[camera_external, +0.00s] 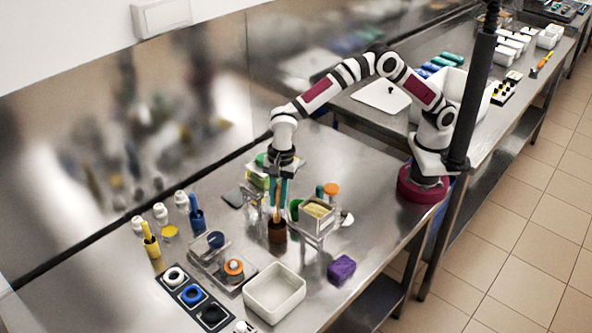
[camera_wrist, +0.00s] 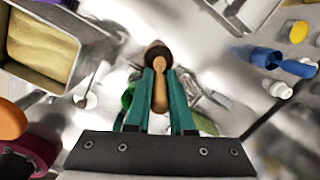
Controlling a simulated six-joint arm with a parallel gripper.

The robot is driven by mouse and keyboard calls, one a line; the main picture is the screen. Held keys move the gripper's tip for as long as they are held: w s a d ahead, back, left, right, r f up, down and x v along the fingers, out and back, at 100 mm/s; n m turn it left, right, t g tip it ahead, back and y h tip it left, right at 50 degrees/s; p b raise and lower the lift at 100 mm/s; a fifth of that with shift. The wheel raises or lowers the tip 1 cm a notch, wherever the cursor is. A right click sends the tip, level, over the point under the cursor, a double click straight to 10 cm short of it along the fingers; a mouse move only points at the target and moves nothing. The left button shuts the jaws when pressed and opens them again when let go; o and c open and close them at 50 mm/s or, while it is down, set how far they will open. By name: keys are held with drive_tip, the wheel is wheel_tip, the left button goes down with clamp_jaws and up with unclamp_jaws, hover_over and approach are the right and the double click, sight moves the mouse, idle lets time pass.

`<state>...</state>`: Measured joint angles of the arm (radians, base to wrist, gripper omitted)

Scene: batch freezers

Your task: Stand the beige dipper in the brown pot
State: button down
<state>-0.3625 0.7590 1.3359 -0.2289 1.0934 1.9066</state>
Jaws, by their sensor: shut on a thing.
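The beige dipper (camera_external: 277,207) is upright between the teal fingers of my gripper (camera_external: 277,188). In the wrist view my gripper (camera_wrist: 160,76) is shut on the dipper (camera_wrist: 160,96), with a finger on each side of its handle. The brown pot (camera_external: 277,233) stands on the steel table directly below. In the wrist view the pot (camera_wrist: 152,47) shows its rim and dark mouth just beyond the fingertips. The dipper's lower end appears to be within the pot's mouth; how deep it reaches, and whether it touches the bottom, is hidden.
A clear stand with a yellow-filled tray (camera_external: 318,212) is close on the right. A blue pot with a dipper (camera_external: 196,214) and a yellow pot (camera_external: 151,246) stand to the left. A white bin (camera_external: 274,306) and a purple block (camera_external: 341,269) are in front.

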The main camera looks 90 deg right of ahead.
sight(278, 214)
drive_tip(key=shift+f, duration=2.5)
drive_tip(key=shift+c, duration=1.1)
unclamp_jaws()
drive_tip(key=shift+r, duration=3.5)
